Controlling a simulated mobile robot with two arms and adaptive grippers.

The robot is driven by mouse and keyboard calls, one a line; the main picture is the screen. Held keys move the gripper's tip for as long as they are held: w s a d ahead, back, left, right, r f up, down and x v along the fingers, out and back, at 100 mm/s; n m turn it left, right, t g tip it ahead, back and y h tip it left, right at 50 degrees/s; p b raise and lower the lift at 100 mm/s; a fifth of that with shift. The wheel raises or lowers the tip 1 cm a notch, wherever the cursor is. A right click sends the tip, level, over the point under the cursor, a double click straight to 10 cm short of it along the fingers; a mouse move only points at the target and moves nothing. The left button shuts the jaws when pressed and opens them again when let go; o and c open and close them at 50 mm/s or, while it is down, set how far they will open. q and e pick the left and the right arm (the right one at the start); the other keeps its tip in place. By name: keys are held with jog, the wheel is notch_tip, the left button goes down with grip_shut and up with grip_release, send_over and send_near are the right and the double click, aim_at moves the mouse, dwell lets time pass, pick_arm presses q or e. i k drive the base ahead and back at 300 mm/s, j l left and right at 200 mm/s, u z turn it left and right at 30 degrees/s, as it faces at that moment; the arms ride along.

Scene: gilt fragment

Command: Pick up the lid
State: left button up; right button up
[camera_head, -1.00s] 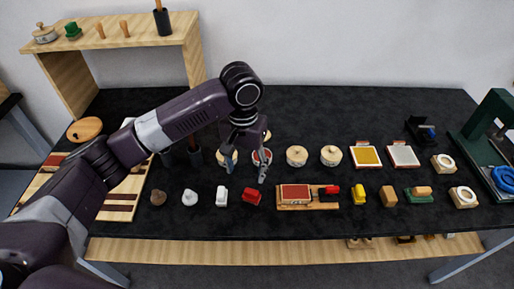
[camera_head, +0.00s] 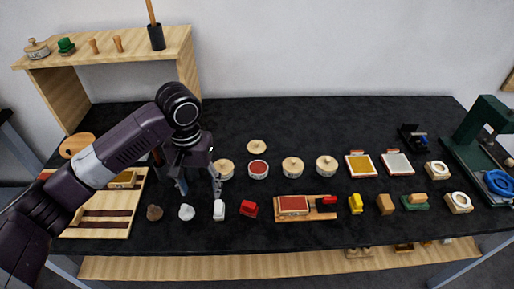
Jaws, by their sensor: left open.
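A round wooden lid (camera_head: 257,146) with a small knob lies on the black table, behind an open jar with red content (camera_head: 258,169). Lidded pots stand in the same row: one left of the open jar (camera_head: 224,169) and two to its right (camera_head: 292,167) (camera_head: 326,166). My left gripper (camera_head: 200,187) is open, its fingers pointing down and apart, to the left of the left lidded pot. I see nothing between the fingers. The lid is apart from the gripper, to its right and farther back. My right gripper is out of view.
A front row holds small pieces, including a white one (camera_head: 218,210) and a red one (camera_head: 249,208) near the gripper. A wooden tray (camera_head: 98,225) lies at left, below a raised shelf (camera_head: 130,47). A green press (camera_head: 485,125) stands at right. The table's back strip is clear.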

aim_at(255, 147)
jog(key=i+z, duration=0.4)
jog(key=i+j+z, duration=0.2)
jog(key=i+z, duration=0.15)
jog(key=i, duration=0.1)
